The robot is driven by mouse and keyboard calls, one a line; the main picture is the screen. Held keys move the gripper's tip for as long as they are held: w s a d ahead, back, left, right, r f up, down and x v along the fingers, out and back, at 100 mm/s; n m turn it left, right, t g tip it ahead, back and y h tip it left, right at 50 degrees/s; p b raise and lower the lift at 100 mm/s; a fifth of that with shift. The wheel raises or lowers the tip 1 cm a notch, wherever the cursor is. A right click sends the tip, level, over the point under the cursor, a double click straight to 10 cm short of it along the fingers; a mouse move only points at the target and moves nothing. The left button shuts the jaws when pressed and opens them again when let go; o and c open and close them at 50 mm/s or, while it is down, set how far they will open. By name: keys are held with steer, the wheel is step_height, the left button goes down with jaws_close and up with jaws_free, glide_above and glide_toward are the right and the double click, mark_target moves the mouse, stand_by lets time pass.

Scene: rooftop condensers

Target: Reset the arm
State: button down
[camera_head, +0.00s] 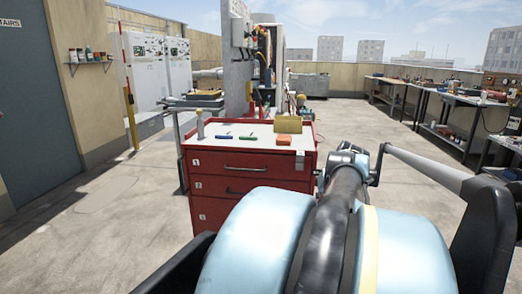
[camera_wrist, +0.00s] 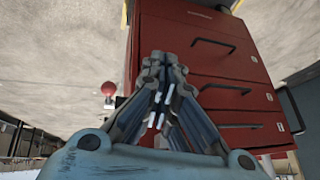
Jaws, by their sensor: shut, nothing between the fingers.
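My arm shows large in the foreground of the head view, and its forearm reaches to the right of a red tool cabinet (camera_head: 250,185). In the wrist view my gripper (camera_wrist: 163,62) is shut and empty, its fingertips together. The red cabinet (camera_wrist: 205,60) appears tilted behind the fingers, with its drawers and black handles to the right. I cannot tell the exact gap between the fingertips and the cabinet. My gripper's fingertips cannot be made out clearly in the head view.
The cabinet's white top (camera_head: 232,135) holds a spray bottle (camera_head: 200,124), several coloured pens, a tan box (camera_head: 288,124) and an orange block (camera_head: 284,140). Workbenches (camera_head: 455,97) line the right wall. A blue-grey door (camera_head: 35,105) stands at left. Concrete floor (camera_head: 110,220) is clear left of the cabinet.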

steer(key=s+a+f+n+g+h, duration=0.1)
steer(key=s+g, duration=0.2)
steer(key=s, duration=0.2)
steer(key=shift+s+a+f+g, duration=0.25)
steer(key=shift+s+a+g, duration=0.1)
steer(key=shift+s+g, duration=0.05)
stand_by(0.8)
